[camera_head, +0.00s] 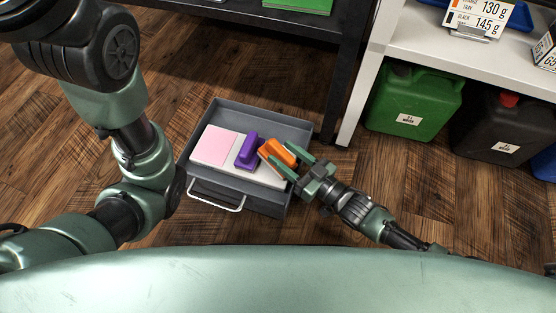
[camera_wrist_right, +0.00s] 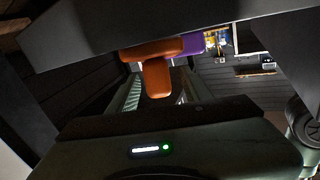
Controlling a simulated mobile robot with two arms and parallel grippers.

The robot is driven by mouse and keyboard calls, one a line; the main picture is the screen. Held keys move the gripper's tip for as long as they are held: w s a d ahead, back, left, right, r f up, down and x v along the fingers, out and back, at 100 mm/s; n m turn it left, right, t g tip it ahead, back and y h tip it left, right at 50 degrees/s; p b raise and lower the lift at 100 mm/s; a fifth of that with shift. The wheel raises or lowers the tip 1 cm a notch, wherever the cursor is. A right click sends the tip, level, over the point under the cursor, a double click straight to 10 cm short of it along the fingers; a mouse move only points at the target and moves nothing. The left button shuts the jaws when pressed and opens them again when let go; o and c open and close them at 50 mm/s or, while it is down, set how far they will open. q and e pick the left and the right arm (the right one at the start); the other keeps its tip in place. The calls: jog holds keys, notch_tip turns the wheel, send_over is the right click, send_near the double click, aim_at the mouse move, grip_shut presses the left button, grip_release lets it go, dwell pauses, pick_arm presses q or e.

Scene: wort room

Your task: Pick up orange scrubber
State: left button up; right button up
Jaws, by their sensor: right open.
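The orange scrubber (camera_head: 283,151) lies at the right end of an open grey bin (camera_head: 264,118). In the right wrist view the orange scrubber (camera_wrist_right: 156,76) shows its wide part and handle at the far end of the jaws. My right gripper (camera_head: 288,163) is open, reaching into the bin from the right, with its fingers close around the orange scrubber. I cannot tell whether they touch it. My left arm stands at the left of the head view; its gripper is not in view.
A purple scrubber (camera_head: 247,152) lies just left of the orange one, and a pink pad (camera_head: 215,145) left of that. The bin has a white handle (camera_head: 216,203) in front. A white shelf (camera_head: 443,52) with a green canister (camera_head: 413,101) stands at right.

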jog(key=shift+b+x, duration=0.35)
jog(key=shift+x, duration=0.8)
grip_shut()
